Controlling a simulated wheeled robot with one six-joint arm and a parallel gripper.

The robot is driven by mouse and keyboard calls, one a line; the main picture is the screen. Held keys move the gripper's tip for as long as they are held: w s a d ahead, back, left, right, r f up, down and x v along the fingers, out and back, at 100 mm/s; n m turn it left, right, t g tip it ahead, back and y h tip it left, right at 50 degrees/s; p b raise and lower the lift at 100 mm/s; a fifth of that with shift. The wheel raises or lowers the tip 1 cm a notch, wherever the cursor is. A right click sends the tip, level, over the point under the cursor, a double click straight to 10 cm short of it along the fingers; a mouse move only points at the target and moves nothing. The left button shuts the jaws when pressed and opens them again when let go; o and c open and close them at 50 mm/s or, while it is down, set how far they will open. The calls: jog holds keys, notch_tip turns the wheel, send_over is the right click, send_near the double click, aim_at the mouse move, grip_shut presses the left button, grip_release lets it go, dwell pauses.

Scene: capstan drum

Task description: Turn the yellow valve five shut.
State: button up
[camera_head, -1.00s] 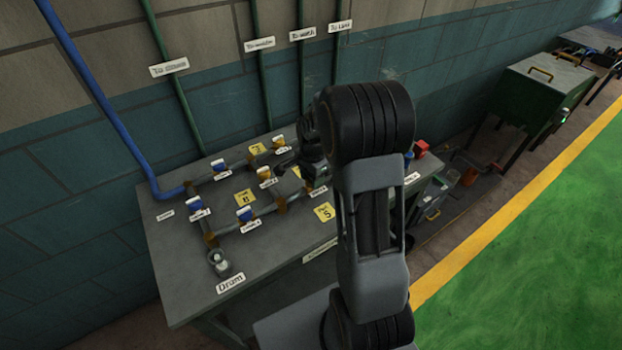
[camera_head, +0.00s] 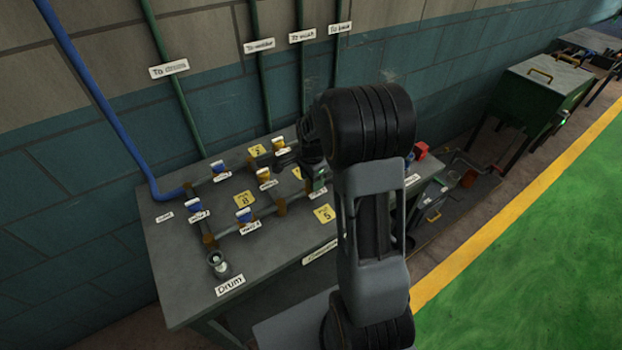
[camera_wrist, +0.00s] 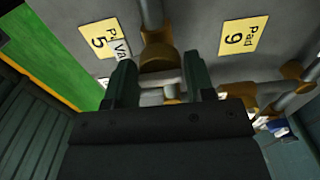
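In the wrist view the two dark fingers of my gripper (camera_wrist: 160,82) stand apart. A pale bar, seemingly the top of the valve five handle (camera_wrist: 162,77), lies between them, with some yellow below it. I cannot tell whether both fingers press on it. A brass valve body (camera_wrist: 160,52) is just beyond the fingertips. A partly hidden white valve tag (camera_wrist: 121,49) and the yellow Pad 5 plate (camera_wrist: 99,40) lie left of it. In the head view my gripper (camera_head: 317,188) is low over the right end of the pipework, and my arm hides much of that spot.
Other blue and yellow valves, such as a yellow one (camera_head: 264,177) and a blue one (camera_head: 244,215), stand on the pipes left of my gripper. The grey bench (camera_head: 180,265) has a clear front left part.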

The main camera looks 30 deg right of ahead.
jog(key=o, duration=0.3)
jog(key=shift+o, duration=0.2)
notch_tip(320, 180, up, 14)
jog(key=shift+b, duration=0.3)
jog(key=shift+f, duration=0.1)
dwell(0.6)
jog(key=s+a+n+t, duration=0.2)
jog(key=s+a+n, duration=0.3)
jog(key=s+n, duration=0.3)
jog(key=s+a+n+t, duration=0.2)
jog(key=s+a+n, duration=0.2)
jog(key=s+n, duration=0.4)
jog(key=shift+s+a+r+n, duration=0.2)
jog(key=shift+a+n, duration=0.2)
